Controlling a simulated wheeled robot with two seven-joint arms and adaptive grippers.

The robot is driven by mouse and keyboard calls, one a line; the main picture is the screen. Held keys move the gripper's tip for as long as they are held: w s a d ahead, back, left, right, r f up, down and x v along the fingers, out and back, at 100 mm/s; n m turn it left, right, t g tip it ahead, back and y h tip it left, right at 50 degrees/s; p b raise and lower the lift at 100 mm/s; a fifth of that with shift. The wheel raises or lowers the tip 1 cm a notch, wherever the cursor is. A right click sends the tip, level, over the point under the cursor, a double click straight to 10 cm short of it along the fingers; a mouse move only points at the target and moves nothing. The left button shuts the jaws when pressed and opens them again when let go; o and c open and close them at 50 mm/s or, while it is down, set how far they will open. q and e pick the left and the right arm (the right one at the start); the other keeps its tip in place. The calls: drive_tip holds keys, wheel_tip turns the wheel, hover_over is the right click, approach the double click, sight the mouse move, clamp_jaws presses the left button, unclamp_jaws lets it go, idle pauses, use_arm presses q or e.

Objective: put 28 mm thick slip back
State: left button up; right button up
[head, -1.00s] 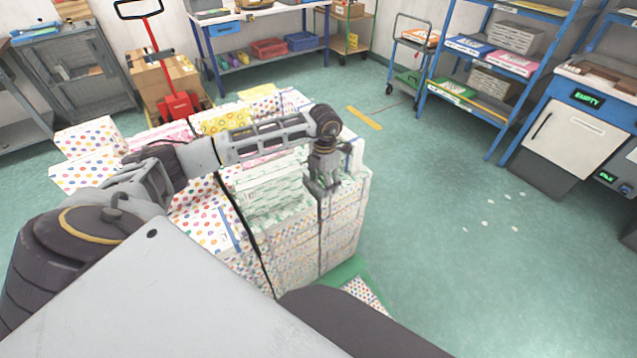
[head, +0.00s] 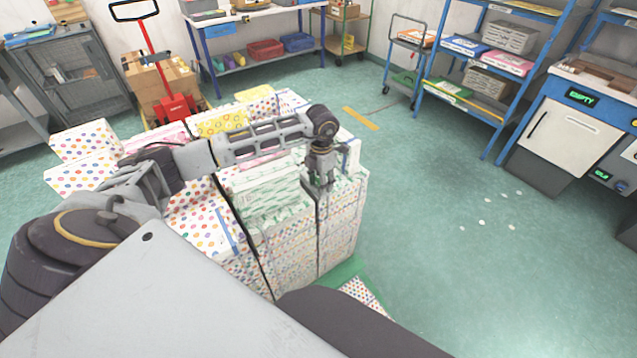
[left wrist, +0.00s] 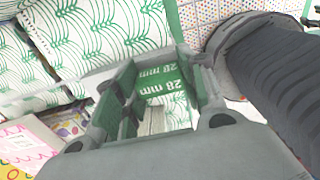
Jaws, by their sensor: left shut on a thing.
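My left gripper (head: 321,184) points down over the right front part of a block of stacked, patterned packs. In the left wrist view its two fingers (left wrist: 158,92) are shut on the 28 mm slip (left wrist: 160,78), a green and white piece with "28 mm" printed in white. The slip is too small to make out in the head view. White packs with green leaf patterns (head: 268,202) lie just left of the gripper; they also show beyond the fingers in the left wrist view (left wrist: 100,35). Whether the slip touches a pack, I cannot tell. My right gripper is out of view.
Dotted white packs (head: 85,140) and a yellow pack (head: 222,122) lie at the left and back of the block. A red pallet jack (head: 172,108) stands behind. A blue shelf rack (head: 490,75) and a white-fronted cabinet (head: 563,140) stand right.

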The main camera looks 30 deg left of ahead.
use_arm(q)
drive_tip(key=shift+r, duration=0.15)
wheel_tip(320, 180, up, 8)
drive_tip(key=shift+r, duration=0.85)
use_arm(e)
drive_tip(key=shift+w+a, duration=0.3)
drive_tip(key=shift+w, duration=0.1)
